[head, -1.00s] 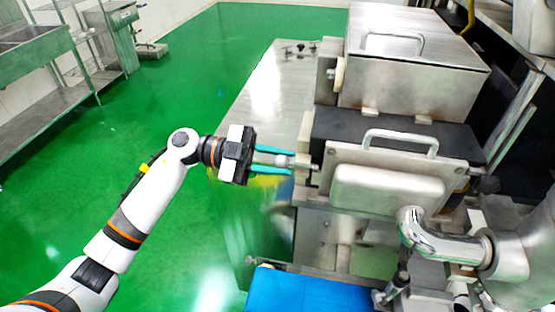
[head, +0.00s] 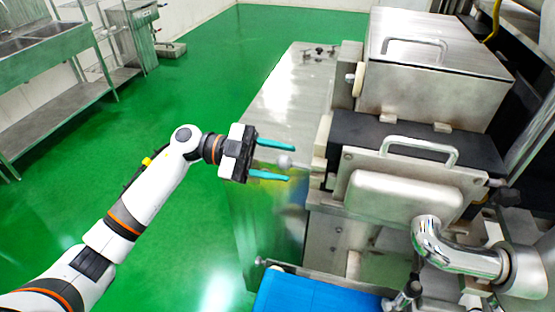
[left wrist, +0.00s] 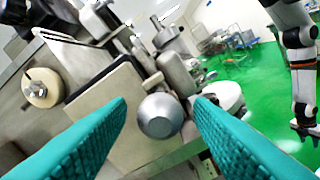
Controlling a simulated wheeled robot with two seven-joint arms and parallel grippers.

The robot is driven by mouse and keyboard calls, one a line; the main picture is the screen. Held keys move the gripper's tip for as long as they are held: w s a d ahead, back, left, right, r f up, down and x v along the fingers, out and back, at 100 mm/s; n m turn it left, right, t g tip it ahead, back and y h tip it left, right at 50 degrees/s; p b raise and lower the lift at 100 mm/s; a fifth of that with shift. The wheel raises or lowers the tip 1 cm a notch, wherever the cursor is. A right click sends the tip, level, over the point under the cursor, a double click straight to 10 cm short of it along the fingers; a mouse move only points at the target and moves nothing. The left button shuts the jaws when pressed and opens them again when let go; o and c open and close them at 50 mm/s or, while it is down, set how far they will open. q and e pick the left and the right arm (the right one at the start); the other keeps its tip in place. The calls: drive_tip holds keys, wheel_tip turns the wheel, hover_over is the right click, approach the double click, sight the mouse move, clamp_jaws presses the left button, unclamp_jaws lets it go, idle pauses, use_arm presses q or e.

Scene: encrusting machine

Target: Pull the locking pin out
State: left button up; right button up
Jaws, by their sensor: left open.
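The locking pin's round silver knob (head: 284,162) is at the left side of the machine. In the left wrist view the knob (left wrist: 160,115) sits between my two teal fingers, with gaps on both sides. My left gripper (head: 281,160) is open, its fingers pointing right, above and below the knob. I cannot make out the pin's shaft behind the knob. In the left wrist view my right arm hangs at the right edge, with its dark gripper (left wrist: 306,131) too small to read.
The steel machine (head: 405,195) with its handled front cover fills the right. A blue belt (head: 310,297) lies below. A flat steel table (head: 290,95) extends behind. Green floor (head: 90,185) is open on the left, with a sink (head: 40,50) at the far left.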

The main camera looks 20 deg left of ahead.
use_arm(q)
drive_tip(key=a+b, duration=0.5)
drive_tip(key=a, duration=0.7)
idle(0.3)
